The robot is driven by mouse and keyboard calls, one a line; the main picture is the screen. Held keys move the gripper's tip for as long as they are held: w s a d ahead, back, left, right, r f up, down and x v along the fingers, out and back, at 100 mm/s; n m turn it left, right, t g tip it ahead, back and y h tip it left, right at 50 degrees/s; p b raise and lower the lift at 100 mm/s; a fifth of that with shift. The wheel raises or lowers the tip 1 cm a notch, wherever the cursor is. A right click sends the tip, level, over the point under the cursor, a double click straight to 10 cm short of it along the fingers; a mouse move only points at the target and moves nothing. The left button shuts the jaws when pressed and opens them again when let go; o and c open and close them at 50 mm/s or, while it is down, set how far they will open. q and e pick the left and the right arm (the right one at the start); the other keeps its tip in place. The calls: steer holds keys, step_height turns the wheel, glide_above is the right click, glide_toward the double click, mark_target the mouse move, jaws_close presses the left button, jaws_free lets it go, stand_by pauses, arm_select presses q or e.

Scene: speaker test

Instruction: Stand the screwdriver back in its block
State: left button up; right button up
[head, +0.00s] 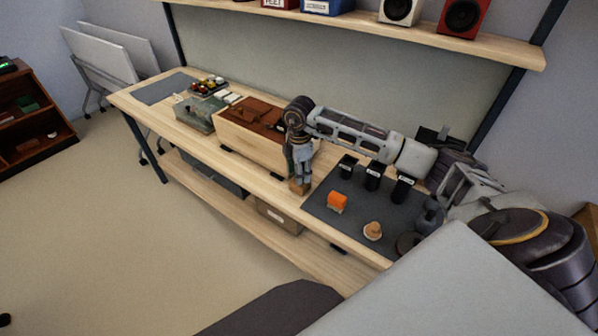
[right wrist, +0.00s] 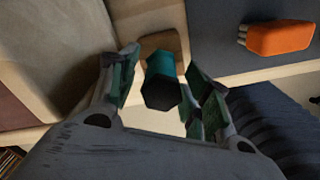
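The screwdriver's teal and black handle (right wrist: 161,82) shows end-on in the right wrist view, between the fingers of my right gripper (right wrist: 165,88). Gaps show on both sides of the handle, so the fingers look open around it. The wooden block (right wrist: 166,45) lies just beyond and below the handle; in the head view the block (head: 299,187) sits at the bench's front edge, under my right gripper (head: 303,178). The shaft is hidden, so I cannot tell whether it sits in the block. My left gripper is in neither view.
A dark mat (head: 322,215) right of the block carries an orange object (head: 337,201), a small wooden round piece (head: 373,230) and three black labelled containers (head: 372,177). A large wooden box (head: 245,136) stands close on the left. A shelf (head: 400,30) with speakers hangs above.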

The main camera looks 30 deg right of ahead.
steer(key=shift+r+p, duration=0.55)
steer(key=shift+r, duration=0.6)
steer(key=shift+r+p, duration=0.65)
steer(key=shift+r, duration=0.6)
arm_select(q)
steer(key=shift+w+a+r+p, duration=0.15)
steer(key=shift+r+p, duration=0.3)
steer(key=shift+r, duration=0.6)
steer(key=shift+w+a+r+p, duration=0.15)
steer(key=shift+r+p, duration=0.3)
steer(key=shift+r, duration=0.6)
arm_select(e)
steer(key=shift+r, duration=1.75)
steer(key=shift+a, duration=0.15)
